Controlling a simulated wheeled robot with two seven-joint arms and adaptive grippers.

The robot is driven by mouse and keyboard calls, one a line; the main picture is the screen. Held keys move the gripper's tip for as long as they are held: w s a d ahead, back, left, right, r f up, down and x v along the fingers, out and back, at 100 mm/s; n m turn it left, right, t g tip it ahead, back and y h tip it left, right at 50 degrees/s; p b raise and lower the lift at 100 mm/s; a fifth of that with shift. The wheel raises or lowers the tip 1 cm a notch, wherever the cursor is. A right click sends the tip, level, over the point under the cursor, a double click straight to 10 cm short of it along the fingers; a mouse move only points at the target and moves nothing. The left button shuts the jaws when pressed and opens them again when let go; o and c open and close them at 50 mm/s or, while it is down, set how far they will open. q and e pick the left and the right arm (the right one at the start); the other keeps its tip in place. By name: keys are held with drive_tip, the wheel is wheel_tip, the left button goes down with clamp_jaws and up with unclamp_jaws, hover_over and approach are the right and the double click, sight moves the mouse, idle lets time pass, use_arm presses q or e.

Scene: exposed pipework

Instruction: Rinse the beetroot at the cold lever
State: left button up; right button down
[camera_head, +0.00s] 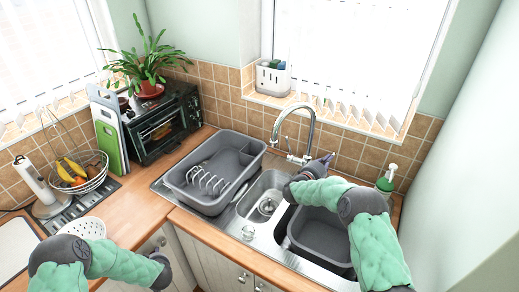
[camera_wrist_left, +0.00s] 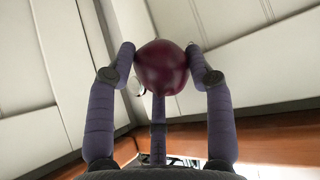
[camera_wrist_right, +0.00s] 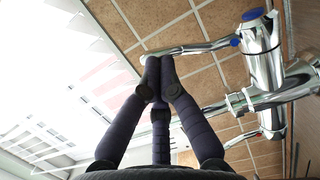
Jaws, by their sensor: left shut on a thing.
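The dark red beetroot (camera_wrist_left: 162,67) is between the fingers of my left gripper (camera_wrist_left: 164,62), which is shut on it. In the head view this gripper (camera_head: 161,272) is low, in front of the cupboards, and the beetroot cannot be made out. The chrome tap (camera_head: 312,115) arches over the sink. In the right wrist view the blue-marked cold lever (camera_wrist_right: 195,48) extends from the tap body (camera_wrist_right: 263,55). My right gripper (camera_wrist_right: 160,72) has its fingers together with their tips at the lever's end; contact cannot be told. It also shows beside the tap in the head view (camera_head: 325,161).
A grey dish rack (camera_head: 213,165) stands left of the small sink bowl (camera_head: 262,203). A grey basin (camera_head: 318,235) sits in the main sink under my right arm. A soap bottle (camera_head: 387,177) stands at the right wall. A wire fruit basket (camera_head: 85,175) stands at left.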

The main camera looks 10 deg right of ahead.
use_arm(q)
drive_tip(key=shift+r+p, duration=0.7)
drive_tip(key=shift+r, duration=0.4)
use_arm(e)
drive_tip(key=shift+w+d+r, duration=0.1)
drive_tip(key=shift+w+d, duration=0.05)
drive_tip(key=shift+w, duration=0.05)
